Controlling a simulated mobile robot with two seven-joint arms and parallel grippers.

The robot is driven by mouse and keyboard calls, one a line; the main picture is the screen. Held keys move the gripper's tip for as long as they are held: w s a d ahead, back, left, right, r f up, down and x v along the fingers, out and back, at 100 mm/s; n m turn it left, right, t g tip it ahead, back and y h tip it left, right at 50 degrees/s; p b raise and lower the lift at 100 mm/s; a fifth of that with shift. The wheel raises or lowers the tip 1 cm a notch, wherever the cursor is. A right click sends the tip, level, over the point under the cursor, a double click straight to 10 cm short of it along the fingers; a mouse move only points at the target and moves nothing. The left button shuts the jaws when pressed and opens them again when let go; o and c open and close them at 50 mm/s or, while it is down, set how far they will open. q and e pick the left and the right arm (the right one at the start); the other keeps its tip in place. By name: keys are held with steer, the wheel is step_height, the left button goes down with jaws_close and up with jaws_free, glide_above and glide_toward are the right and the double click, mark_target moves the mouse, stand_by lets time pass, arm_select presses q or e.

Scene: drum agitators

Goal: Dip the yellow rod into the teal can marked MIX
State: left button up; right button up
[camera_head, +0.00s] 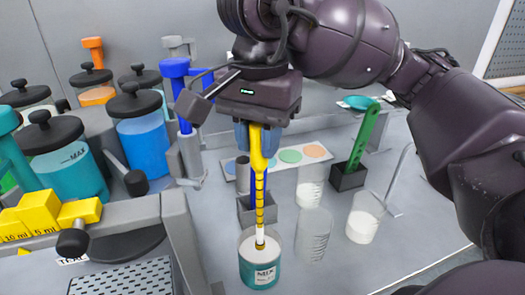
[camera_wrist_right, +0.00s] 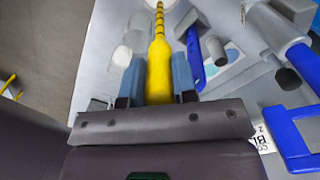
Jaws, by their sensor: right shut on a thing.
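My right gripper (camera_head: 257,138) points down and is shut on the handle of the yellow rod (camera_head: 257,165). The rod hangs near upright, with dark bands on its shaft and a pale lower end. The teal can marked MIX (camera_head: 261,274) stands open on the table below. The rod's tip shows within the outline of the can's mouth; I cannot tell how far below the rim it is. In the right wrist view the rod's yellow handle (camera_wrist_right: 160,70) sits between the blue fingers (camera_wrist_right: 158,82). The can is not clear there. My left gripper is not in view.
Behind the rod a grey holder (camera_head: 244,214) has a blue rod in it. Clear beakers (camera_head: 313,235) stand right of the can. A green rod (camera_head: 364,135) stands in a dark holder (camera_head: 347,178). Lidded jars (camera_head: 70,172) and yellow blocks (camera_head: 40,210) crowd the left.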

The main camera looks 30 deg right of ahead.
step_height(320, 180, up, 6)
steer(key=shift+f+p, duration=0.1)
steer(key=shift+p, duration=1.1)
steer(key=shift+r, duration=0.35)
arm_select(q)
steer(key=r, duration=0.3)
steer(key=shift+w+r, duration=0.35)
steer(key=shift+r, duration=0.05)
arm_select(e)
steer(key=shift+f, duration=0.1)
